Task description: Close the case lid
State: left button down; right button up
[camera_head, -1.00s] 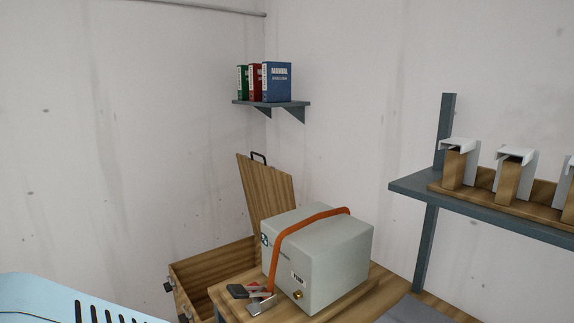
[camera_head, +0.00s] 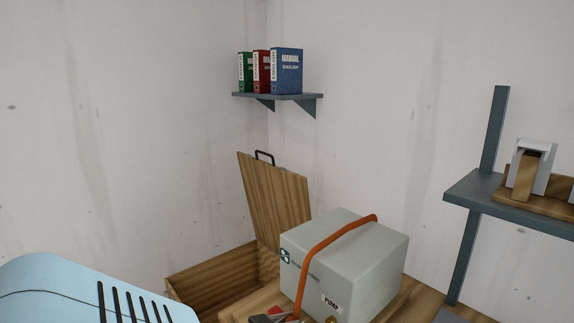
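The wooden case (camera_head: 213,273) stands on the far side of the workbench, in the corner of the room. Its wooden lid (camera_head: 276,200) is raised and leans back, with a black handle (camera_head: 264,157) on its top edge. The lower right of the lid and the right part of the case are hidden behind the grey pump box. Neither of my grippers shows in the head view.
The grey pump box (camera_head: 345,262) with an orange strap sits on the wooden bench, right of the case. A pale blue slotted object (camera_head: 85,290) fills the lower left. A wall shelf (camera_head: 278,97) holds manuals. A grey rack (camera_head: 465,200) stands at right.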

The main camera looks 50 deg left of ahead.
aim_at(278, 199)
jog(key=j, duration=0.9)
jog(key=k+j, duration=0.15)
jog(key=j, duration=0.8)
